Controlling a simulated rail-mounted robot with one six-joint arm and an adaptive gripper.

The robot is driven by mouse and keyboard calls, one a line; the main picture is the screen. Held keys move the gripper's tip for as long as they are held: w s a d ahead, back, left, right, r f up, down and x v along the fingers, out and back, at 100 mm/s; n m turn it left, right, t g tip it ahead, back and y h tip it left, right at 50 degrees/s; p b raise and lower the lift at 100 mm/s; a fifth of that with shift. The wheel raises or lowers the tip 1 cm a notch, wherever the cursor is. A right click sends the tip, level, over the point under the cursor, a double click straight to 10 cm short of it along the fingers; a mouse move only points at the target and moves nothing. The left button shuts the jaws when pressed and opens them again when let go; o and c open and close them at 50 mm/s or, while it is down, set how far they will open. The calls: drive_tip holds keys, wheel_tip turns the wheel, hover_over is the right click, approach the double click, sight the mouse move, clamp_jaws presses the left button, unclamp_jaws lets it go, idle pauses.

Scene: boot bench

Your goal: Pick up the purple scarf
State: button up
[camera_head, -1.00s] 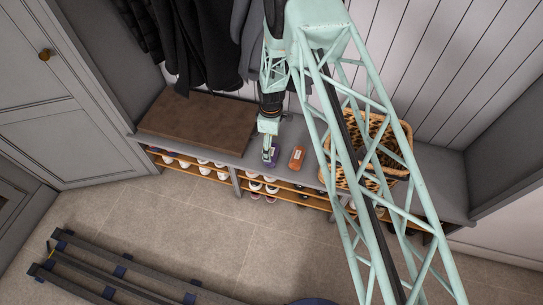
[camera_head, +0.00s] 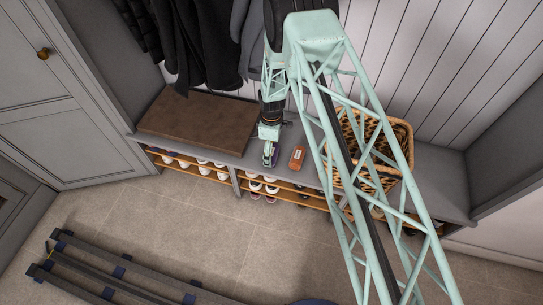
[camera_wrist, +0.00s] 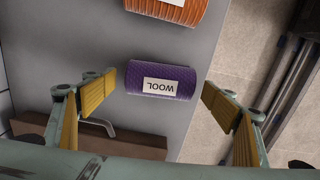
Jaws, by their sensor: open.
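The purple scarf (camera_wrist: 160,82) is a rolled bundle with a white label reading "WOOL". It lies on the grey bench top (camera_wrist: 185,48) in the wrist view. My gripper (camera_wrist: 160,92) is open, with one yellow-padded finger on each side of the scarf's ends and a gap at both sides. I cannot tell how far above the bench the fingers are. In the head view my gripper (camera_head: 270,157) is over the front of the bench and hides most of the scarf, with only a little purple showing.
An orange roll with a white label (camera_head: 297,157) lies just right of the scarf. A wicker basket (camera_head: 401,133) stands further right, partly behind my arm. A brown cushion (camera_head: 196,121) covers the bench's left part. Shoes (camera_head: 256,186) fill the shelves below.

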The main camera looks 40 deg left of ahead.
drive_tip(key=shift+f, duration=0.45)
drive_tip(key=shift+c, duration=0.5)
drive_tip(key=c, duration=0.8)
